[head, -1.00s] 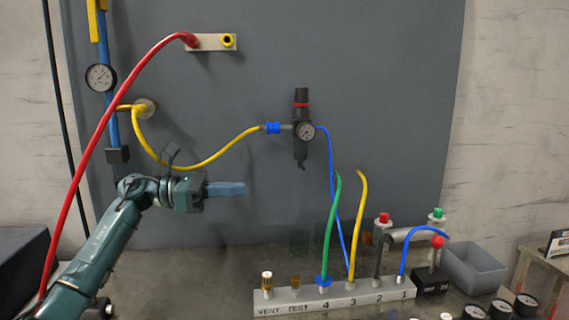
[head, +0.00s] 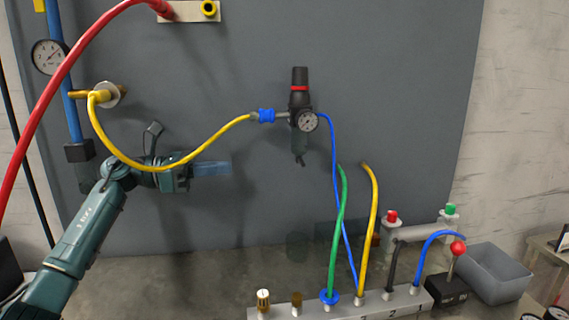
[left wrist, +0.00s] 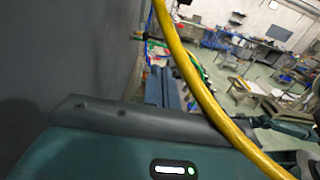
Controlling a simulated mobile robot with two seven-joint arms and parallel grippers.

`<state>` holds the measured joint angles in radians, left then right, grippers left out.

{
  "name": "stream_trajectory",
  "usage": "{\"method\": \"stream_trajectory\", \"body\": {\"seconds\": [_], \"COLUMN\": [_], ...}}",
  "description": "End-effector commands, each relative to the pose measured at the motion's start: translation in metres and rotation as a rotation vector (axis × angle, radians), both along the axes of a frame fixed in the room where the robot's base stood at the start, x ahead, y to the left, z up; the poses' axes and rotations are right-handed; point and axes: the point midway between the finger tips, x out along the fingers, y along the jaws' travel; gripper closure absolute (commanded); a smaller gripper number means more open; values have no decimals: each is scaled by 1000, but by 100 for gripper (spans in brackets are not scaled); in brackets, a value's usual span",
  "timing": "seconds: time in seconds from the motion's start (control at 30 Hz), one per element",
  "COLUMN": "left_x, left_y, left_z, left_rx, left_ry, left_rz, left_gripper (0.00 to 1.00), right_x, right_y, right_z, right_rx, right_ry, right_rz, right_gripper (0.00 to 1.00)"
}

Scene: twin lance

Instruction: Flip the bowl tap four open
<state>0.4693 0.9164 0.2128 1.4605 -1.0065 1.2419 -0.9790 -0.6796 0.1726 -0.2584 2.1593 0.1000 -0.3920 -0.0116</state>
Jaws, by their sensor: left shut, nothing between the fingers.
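A manifold block (head: 343,311) stands on the bench at the lower edge of the head view, partly cut off. A green hose (head: 338,240) ends at a blue collar (head: 330,297) on it. A dark filter-regulator (head: 299,110) with a gauge hangs on the grey panel; its lower bowl (head: 299,145) ends in a small dark tip. I cannot tell which part is bowl tap four. My left gripper (head: 229,168) is shut and empty, pointing right, left of and below the bowl and apart from it. Its blue fingers (left wrist: 168,88) show in the left wrist view. My right gripper is out of view.
A yellow hose (head: 205,150) passes in front of my left gripper and crosses close in the left wrist view (left wrist: 195,75). A red hose (head: 62,75) arcs at the left. A grey bin (head: 495,275) and a red-knobbed lever (head: 457,250) stand at the right.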

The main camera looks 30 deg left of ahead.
Motion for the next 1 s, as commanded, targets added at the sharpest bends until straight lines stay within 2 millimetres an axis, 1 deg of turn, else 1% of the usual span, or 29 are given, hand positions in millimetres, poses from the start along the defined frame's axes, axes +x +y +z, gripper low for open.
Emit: {"method": "stream_trajectory", "body": {"seconds": [0.17,0.27,0.4,0.7,0.8,0.87,1.0], "left_x": [3,10,26,64,73,77,83], "left_y": [-4,-13,-35,-85,-98,-102,-110], "left_z": [1,2,4,4,3,3,1], "left_rx": [-1,-3,-4,-4,-4,-3,-1], "left_ry": [-1,-1,-2,-1,0,-1,1], "left_rz": [-1,-2,-4,-3,-3,0,1], "left_gripper": [100,100,100,100,100,100,100], "right_x": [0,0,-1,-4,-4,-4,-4], "right_y": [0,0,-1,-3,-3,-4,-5], "right_z": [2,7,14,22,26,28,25], "right_rx": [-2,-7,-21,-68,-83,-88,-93], "right_ry": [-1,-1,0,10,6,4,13], "right_rz": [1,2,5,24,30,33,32], "right_gripper": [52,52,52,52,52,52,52]}}
